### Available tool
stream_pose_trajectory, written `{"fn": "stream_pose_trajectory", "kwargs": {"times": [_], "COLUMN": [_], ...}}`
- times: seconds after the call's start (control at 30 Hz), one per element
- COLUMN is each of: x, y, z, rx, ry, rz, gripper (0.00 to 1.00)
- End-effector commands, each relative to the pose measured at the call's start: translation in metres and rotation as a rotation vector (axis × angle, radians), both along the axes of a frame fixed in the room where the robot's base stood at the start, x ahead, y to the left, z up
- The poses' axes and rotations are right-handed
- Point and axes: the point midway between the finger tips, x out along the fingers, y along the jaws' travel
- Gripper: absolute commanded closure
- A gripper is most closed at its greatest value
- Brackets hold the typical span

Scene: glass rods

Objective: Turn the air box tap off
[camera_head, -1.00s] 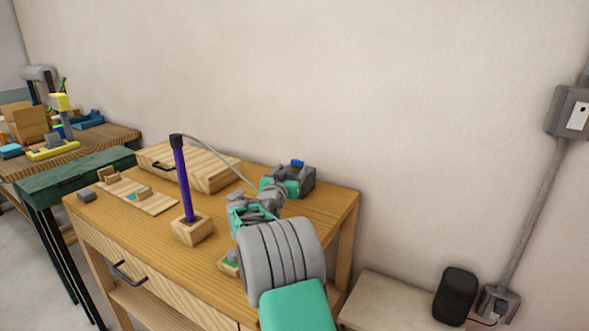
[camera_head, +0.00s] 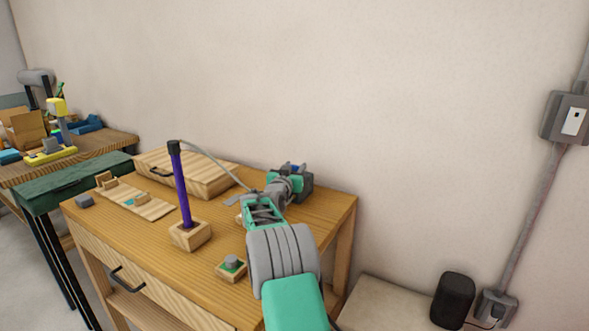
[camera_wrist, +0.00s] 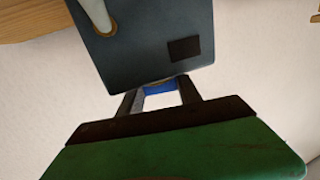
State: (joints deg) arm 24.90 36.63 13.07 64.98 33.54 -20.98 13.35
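The air box is a dark grey box (camera_head: 307,186) at the back right of the wooden workbench, partly hidden behind my arm. In the wrist view the box (camera_wrist: 140,42) fills the upper middle, with a small black rectangle on its face. The blue tap (camera_wrist: 160,87) shows at the box's edge, between my fingertips; in the head view only a bit of blue shows. My gripper (camera_wrist: 160,98) is open, its two dark fingers on either side of the tap with pale gaps beside the blue. I cannot tell whether either finger touches it.
A purple tube (camera_head: 182,188) stands upright in a wooden block on the bench, with a grey hose from its top toward the box. A wooden case (camera_head: 190,170) lies at the back. A small block with a grey knob (camera_head: 232,264) sits near the front. The wall is close behind.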

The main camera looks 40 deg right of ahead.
Motion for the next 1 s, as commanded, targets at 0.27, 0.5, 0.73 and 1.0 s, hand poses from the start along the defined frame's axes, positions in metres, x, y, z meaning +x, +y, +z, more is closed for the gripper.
{"fn": "stream_pose_trajectory", "kwargs": {"times": [0.27,0.5,0.73,1.0], "x": [-0.0002,-0.0001,0.0038,0.0014], "y": [0.0000,0.0001,0.0008,0.0000], "z": [-0.0002,-0.0005,-0.0054,0.0007], "rx": [0.000,0.000,-0.003,-0.002], "ry": [0.000,0.001,0.001,0.000], "rz": [0.000,-0.001,-0.110,-0.255], "gripper": [0.84,0.99,0.99,0.99]}}
